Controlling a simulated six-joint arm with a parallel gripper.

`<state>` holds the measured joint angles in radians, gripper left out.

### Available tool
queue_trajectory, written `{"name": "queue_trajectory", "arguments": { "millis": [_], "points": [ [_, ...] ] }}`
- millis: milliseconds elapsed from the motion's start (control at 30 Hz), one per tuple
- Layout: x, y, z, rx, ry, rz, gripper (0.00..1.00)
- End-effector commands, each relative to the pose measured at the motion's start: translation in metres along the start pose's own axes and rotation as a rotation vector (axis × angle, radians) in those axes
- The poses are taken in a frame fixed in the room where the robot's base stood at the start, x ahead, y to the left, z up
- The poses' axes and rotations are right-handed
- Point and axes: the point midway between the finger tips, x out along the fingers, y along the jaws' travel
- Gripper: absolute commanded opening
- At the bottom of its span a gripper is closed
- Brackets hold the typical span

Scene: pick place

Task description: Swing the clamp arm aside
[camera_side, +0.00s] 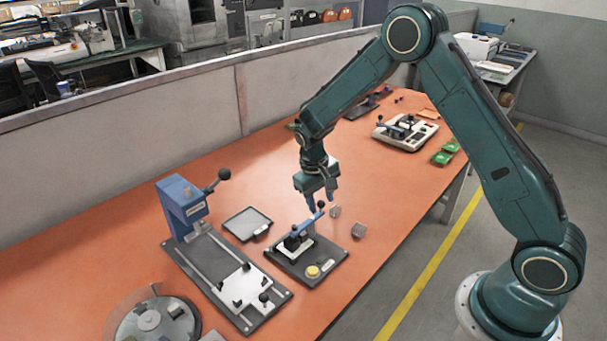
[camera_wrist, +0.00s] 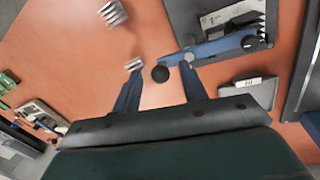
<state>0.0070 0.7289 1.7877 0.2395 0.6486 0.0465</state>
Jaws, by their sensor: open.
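The blue clamp arm (camera_side: 308,225) sits on a dark fixture plate (camera_side: 325,266) with a white block under it. Its black ball knob (camera_side: 321,204) is at the raised end. My gripper (camera_side: 321,202) is open just above that end, fingers pointing down. In the wrist view, the clamp arm (camera_wrist: 212,50) runs right from the knob (camera_wrist: 160,74), which appears between my two open fingertips (camera_wrist: 160,68). Neither finger is clearly touching the knob. The exact height gap cannot be told.
Two small grey blocks, one near the gripper (camera_side: 335,211) and one farther right (camera_side: 358,230), lie on the orange table. A dark tray (camera_side: 247,224) and a blue press (camera_side: 182,207) stand left. A yellow button (camera_side: 313,271) is on the fixture plate.

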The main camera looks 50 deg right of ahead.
Motion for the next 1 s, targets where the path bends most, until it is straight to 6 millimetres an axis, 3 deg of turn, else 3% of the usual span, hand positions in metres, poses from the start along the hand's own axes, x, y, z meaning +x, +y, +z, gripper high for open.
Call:
{"name": "queue_trajectory", "arguments": {
  "millis": [200, 433, 1000],
  "points": [
    [0.0003, 0.0, 0.0001, 0.0, 0.0, 0.0, 0.43],
    [0.0, 0.0, 0.0001, 0.0, 0.0, 0.0, 0.0],
    [-0.0001, 0.0005, 0.0024, 0.082, -0.015, 0.0, 0.0]
  ]
}}
